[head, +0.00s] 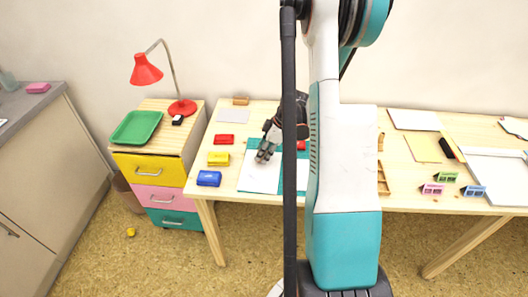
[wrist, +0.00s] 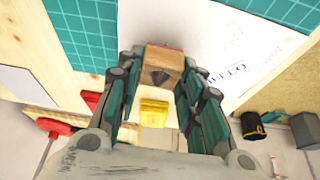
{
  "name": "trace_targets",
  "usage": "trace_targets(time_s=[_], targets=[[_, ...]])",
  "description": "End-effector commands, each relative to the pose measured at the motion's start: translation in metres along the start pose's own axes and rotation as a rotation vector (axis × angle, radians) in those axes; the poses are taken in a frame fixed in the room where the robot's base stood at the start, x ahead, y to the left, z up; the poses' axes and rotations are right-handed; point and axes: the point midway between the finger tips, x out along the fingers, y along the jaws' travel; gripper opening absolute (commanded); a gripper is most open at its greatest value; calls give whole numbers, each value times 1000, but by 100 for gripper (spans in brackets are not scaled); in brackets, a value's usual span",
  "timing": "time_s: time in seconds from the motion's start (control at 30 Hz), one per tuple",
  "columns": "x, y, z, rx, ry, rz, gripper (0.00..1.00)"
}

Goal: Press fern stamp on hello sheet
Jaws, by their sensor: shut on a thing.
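My gripper (head: 262,158) is over the left white sheet (head: 256,182) on the green cutting mat. In the wrist view my gripper (wrist: 160,75) is shut on a wooden stamp block (wrist: 163,66) with a dark mark on its facing side and a reddish edge. Its stamp design is hidden, so I cannot tell that it is the fern. The sheet under it (wrist: 225,50) bears upside-down blue lettering that appears to read hello, and faint grey marks. I cannot tell whether the stamp touches the paper.
Red (head: 224,139), yellow (head: 218,158) and blue (head: 208,178) inkpads stand left of the mat (head: 256,147). My arm hides the table's middle. A red lamp (head: 146,70) and green tray (head: 136,127) are on the drawer unit. Small coloured blocks (head: 446,177) stand at right.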

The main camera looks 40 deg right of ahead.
Motion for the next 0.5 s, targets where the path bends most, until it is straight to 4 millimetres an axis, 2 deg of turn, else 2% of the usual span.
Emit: trace_targets(time_s=[0.17, 0.5], targets=[[-3, 0, -1, 0, 0, 0, 17], [-25, 0, -10, 0, 0, 0, 17]])
